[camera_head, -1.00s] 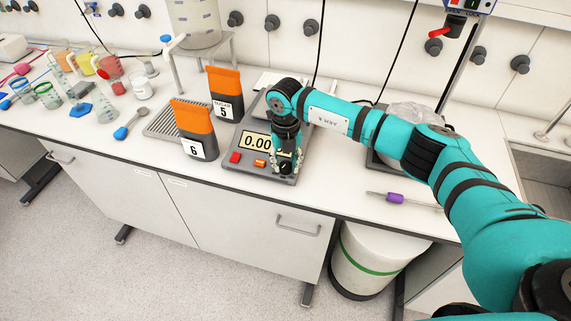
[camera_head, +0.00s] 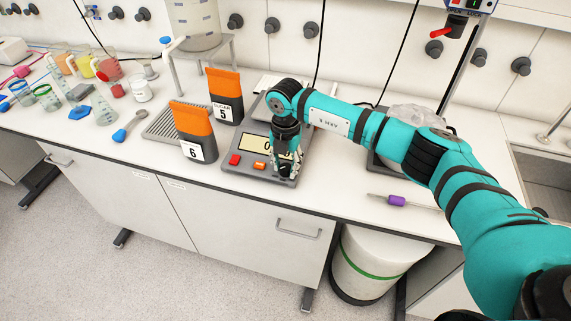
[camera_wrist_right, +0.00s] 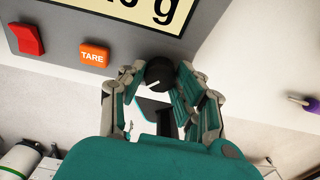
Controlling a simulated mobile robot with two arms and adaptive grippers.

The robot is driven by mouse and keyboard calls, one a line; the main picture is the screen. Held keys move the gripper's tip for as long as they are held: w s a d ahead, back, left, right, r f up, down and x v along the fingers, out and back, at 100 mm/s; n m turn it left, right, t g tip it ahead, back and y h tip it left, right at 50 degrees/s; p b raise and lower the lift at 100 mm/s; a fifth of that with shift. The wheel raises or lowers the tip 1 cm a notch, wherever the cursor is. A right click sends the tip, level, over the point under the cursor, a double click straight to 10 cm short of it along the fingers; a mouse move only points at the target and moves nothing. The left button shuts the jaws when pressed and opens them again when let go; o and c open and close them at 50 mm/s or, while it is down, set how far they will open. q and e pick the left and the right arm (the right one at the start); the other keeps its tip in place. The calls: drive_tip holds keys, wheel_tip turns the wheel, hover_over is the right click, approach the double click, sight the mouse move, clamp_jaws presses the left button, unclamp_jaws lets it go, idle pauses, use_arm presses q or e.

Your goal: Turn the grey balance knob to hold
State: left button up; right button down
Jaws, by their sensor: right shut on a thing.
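The balance (camera_head: 232,170) stands on the bench with its display and buttons facing the front edge. My right gripper (camera_head: 286,170) points down at the front right corner of its panel. The balance knob (camera_wrist_right: 158,73), dark grey to black with a white pointer line, sits between the fingers of my right gripper (camera_wrist_right: 152,88) in the right wrist view. The fingers are shut on the knob. The pointer line lies slanted, rising to the right. Any hold marking around the knob is hidden or cannot be read. My left gripper is out of view.
A red button (camera_wrist_right: 27,39) and an orange TARE button (camera_wrist_right: 94,55) lie left of the knob. Orange-topped packs marked 5 (camera_head: 225,95) and 6 (camera_head: 194,130) stand left of the balance. A purple-handled tool (camera_head: 397,200) lies to the right.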

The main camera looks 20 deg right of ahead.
sight(286, 166)
drive_tip(key=shift+w+r, duration=0.1)
drive_tip(key=shift+r, duration=0.05)
drive_tip(key=c, duration=0.9)
unclamp_jaws()
drive_tip(key=shift+c, duration=0.2)
wheel_tip(286, 166, up, 12)
